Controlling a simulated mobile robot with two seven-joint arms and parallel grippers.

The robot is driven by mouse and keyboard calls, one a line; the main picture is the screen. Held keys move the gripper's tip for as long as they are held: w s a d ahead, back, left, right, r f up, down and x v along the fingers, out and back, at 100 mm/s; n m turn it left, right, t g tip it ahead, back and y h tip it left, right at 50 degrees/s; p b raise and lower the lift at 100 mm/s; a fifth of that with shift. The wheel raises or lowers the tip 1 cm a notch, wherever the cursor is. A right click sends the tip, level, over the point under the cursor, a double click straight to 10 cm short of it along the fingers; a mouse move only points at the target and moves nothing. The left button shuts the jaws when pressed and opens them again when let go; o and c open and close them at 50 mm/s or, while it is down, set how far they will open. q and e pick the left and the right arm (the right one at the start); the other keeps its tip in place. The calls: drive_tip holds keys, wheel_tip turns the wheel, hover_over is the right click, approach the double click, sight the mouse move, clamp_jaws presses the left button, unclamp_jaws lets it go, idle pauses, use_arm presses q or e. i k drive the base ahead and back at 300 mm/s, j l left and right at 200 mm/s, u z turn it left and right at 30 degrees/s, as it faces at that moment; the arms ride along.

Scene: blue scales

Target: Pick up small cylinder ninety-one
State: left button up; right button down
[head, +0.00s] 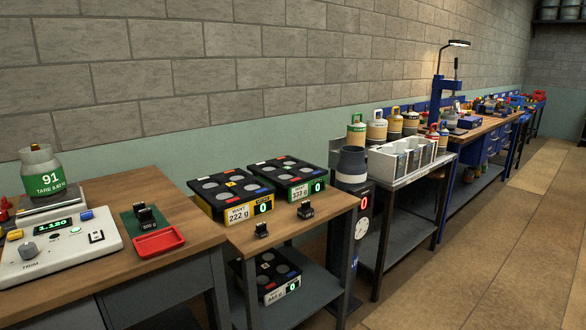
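The small cylinder ninety-one (43,173) stands upright at the far left. It is grey with a green band that reads 91 and a tare weight. It rests on a metal scale plate (50,199) on the wooden bench. Its top shows a valve and collar. Neither of my grippers is in the head view, so nothing of mine shows near the cylinder.
A control box (62,246) with a green display reading about 1.120 is in front of the cylinder. A red tray (160,241) lies to its right. Black scale boxes (232,192) sit on the adjoining table. Open floor (480,250) lies at the right.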

sight(42, 175)
drive_tip(key=i+j+u, duration=0.2)
drive_tip(key=u, duration=0.25)
drive_tip(key=i+j+u, duration=0.25)
drive_tip(key=u, duration=0.2)
drive_tip(key=i+u, duration=0.3)
drive_tip(key=u, duration=0.15)
